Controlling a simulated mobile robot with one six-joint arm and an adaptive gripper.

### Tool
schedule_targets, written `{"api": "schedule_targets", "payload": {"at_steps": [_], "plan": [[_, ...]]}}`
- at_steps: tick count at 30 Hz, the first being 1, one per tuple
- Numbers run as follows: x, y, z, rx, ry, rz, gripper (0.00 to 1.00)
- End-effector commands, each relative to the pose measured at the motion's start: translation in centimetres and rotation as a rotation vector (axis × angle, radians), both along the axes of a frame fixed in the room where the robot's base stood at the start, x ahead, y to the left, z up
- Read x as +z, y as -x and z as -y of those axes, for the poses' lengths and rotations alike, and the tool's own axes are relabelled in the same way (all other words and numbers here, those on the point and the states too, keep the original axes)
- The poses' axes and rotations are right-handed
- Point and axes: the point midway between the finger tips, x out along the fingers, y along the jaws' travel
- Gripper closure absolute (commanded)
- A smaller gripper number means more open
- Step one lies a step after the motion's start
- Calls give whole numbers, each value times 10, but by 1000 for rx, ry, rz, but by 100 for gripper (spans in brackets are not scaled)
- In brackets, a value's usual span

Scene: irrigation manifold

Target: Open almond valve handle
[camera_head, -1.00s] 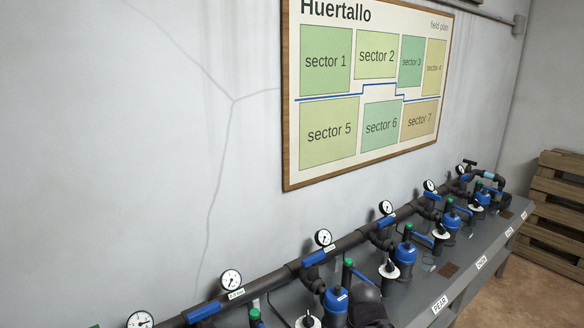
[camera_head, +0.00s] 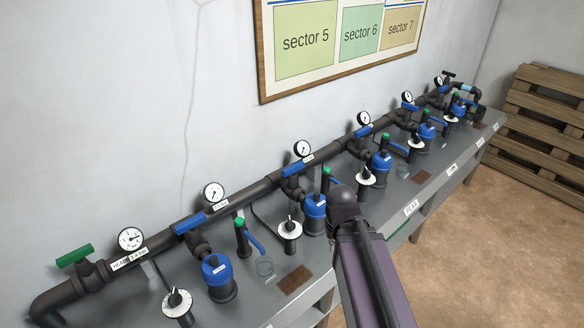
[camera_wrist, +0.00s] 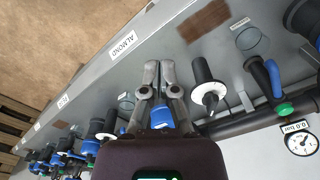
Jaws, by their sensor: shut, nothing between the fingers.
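The ALMOND label (camera_wrist: 123,45) is on the bench edge in the wrist view, beyond my fingertips. My gripper (camera_wrist: 159,68) is shut and empty, its two fingers side by side over the bench. A blue-topped canister (camera_wrist: 162,118) shows between and behind the fingers; it seems to be the one left of my arm in the head view (camera_head: 314,207). A green-capped valve post (camera_head: 326,173) stands just behind my arm. I cannot tell for sure which handle is the almond one; its lever seems hidden by my arm or gripper. My fingers are hidden in the head view.
A white-collared black knob (camera_wrist: 207,90) stands close beside the fingers. Another green-capped valve with a blue lever (camera_wrist: 272,80) is farther right. A dark pipe (camera_head: 250,195) with gauges and blue handles runs behind. The PEAR label (camera_head: 411,207) is right of my arm. Open floor lies in front.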

Motion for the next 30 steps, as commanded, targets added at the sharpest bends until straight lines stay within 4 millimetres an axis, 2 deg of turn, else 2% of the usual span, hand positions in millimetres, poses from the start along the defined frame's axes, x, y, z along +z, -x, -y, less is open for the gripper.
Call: {"api": "schedule_targets", "payload": {"at_steps": [1, 6, 7, 11, 14, 30], "plan": [[0, 0, 0, 0, 0, 0, 91], [3, -9, -1, -15, 0, 0, 41], [5, -13, -1, -22, 0, 0, 34], [15, -41, -5, -77, 0, 0, 34], [25, -74, -10, -145, 0, 0, 34], [95, -297, -58, -669, -1, 1, 34]]}}
